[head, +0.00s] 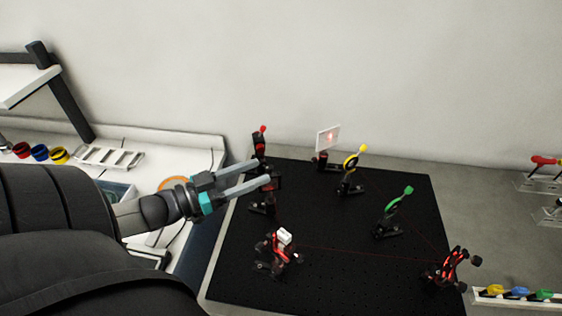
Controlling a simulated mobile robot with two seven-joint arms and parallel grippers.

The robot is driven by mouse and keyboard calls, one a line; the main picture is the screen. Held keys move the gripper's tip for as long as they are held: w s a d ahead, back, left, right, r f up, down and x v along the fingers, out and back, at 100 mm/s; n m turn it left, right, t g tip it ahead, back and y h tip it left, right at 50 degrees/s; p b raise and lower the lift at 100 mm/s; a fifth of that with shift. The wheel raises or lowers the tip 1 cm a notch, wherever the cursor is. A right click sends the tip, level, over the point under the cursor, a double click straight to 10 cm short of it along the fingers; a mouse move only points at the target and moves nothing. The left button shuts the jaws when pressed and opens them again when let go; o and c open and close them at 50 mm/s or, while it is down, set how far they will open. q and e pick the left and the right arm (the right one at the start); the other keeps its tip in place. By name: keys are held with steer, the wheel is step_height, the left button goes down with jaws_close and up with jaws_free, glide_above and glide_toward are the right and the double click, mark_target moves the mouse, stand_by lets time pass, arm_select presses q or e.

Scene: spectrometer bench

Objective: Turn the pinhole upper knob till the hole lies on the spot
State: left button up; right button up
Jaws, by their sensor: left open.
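My left gripper (265,173) reaches in from the left over the left edge of the black breadboard (335,270). Its two grey fingers are apart, with their tips at a dark post mount (259,148) that has a red knob (262,129) on top. The fingers partly hide this mount, and I cannot tell whether they touch it. I cannot make out the pinhole or its hole at this size. A white card (321,146) at the back of the board bears a red glowing spot (331,136). My right gripper is out of view.
Bare board lies in the middle. Coloured parts sit in a rack (480,297) at right.

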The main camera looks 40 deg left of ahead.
arm_select(q)
steer(key=x, duration=0.7)
steer(key=shift+w+d, duration=0.1)
steer(key=shift+w, duration=0.05)
jaws_close()
stand_by(0.4)
